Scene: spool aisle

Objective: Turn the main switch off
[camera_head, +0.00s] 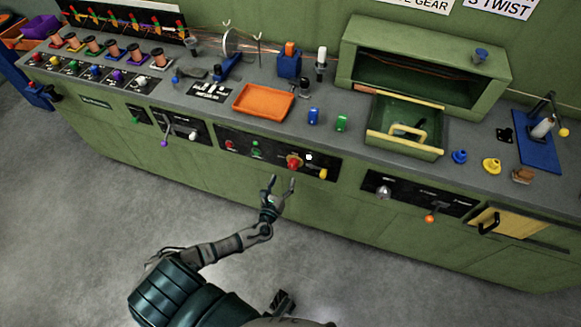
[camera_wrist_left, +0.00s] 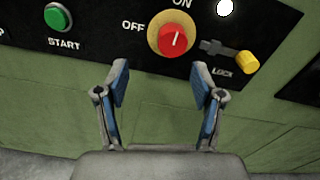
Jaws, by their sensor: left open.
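The main switch is a red round knob (camera_wrist_left: 173,41) on a yellow ring, on a black panel (camera_head: 215,139) at the front of the green bench. Its white mark points up toward ON, with OFF printed to its left. The knob also shows in the head view (camera_head: 294,162). My left gripper (camera_wrist_left: 160,82) is open and empty, just below the knob, with a finger to each side and apart from it. In the head view the left gripper (camera_head: 284,183) is in front of the panel. The right gripper cannot be made out.
A yellow lock lever (camera_wrist_left: 247,62) sits right of the knob, close to the right finger. A green START button (camera_wrist_left: 57,17) is to the left. The floor in front is clear.

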